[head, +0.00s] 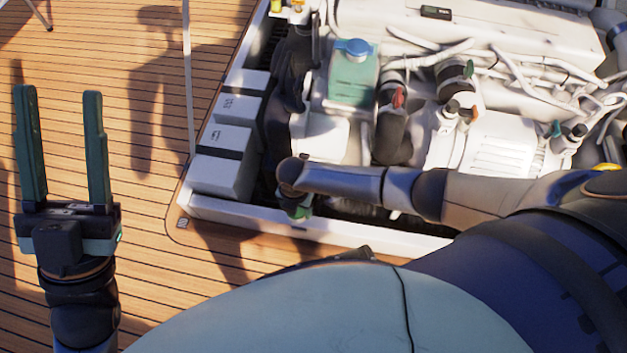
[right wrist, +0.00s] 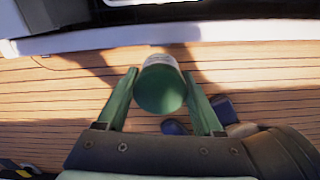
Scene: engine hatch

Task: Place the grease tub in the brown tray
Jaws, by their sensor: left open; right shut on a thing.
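A small tub with a green lid and a pale side, the grease tub (right wrist: 160,92), sits between the two green fingers of my right gripper (right wrist: 160,75) in the right wrist view. The gripper is shut on it. In the head view, my right gripper (head: 298,208) hangs at the front rim of the engine hatch, mostly hidden by its own wrist, and I cannot make out the tub clearly there. My left gripper (head: 59,95) is open and empty over the deck, with its fingers pointing up. No brown tray shows in either view.
The white hatch rim (head: 330,238) surrounds the engine, with white battery boxes (head: 225,150) inside at the left. A green tank with a blue cap (head: 353,75), hoses and pipes crowd the hatch. The wooden deck (head: 130,150) left of it is clear.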

